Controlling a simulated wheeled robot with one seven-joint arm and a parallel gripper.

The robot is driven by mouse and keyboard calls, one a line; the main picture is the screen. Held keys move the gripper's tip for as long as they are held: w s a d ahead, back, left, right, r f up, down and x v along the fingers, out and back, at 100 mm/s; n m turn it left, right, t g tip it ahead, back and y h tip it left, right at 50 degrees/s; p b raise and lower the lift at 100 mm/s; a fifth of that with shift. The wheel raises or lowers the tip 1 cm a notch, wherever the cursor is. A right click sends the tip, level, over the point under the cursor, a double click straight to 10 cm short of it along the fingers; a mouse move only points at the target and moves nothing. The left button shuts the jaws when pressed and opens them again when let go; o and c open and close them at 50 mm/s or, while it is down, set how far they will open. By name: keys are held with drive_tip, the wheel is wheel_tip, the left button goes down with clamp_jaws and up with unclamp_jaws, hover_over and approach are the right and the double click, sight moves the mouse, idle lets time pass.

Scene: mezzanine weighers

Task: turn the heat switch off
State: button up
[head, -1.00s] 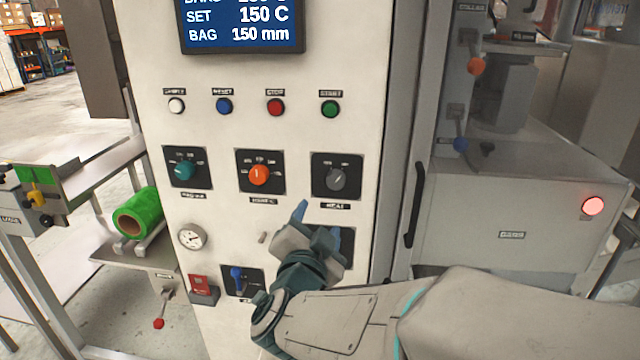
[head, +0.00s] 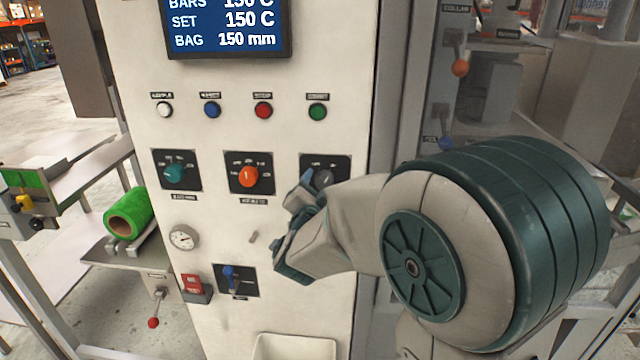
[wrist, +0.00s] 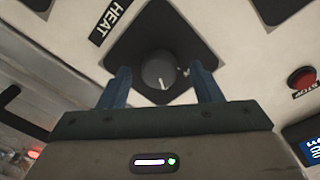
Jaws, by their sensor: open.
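The heat switch is a grey round knob (wrist: 158,70) with a white pointer line on a dark square plate, beside a HEAT label (wrist: 110,20) in the wrist view. In the head view the knob (head: 323,177) is partly hidden behind my arm. My gripper (wrist: 163,82) is open, its two blue fingers on either side of the knob in the wrist view. Whether the fingers touch the knob cannot be told. In the head view the gripper (head: 305,186) is at the knob's lower left, partly hidden by my own wrist.
An orange knob (head: 248,176) and a teal knob (head: 174,173) sit left of it on the white panel (head: 225,135). Above are a row of buttons, including a green one (head: 317,112), and a blue display (head: 228,25). A red switch (head: 194,284) is lower left.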

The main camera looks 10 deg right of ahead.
drive_tip(key=shift+w+d, duration=0.2)
drive_tip(key=shift+w, duration=0.2)
drive_tip(key=c, duration=1)
drive_tip(key=shift+n, duration=0.4)
drive_tip(key=n, duration=0.2)
drive_tip(key=n+b, duration=0.1)
drive_tip(key=n, duration=0.1)
drive_tip(key=shift+d+f+n+t+b, duration=0.1)
drive_tip(key=shift+f+n+t+b, duration=0.05)
drive_tip(key=shift+n+t+b, duration=0.15)
drive_tip(key=n, duration=0.6)
drive_tip(key=shift+s+d+n, duration=0.1)
drive_tip(key=shift+n, duration=0.3)
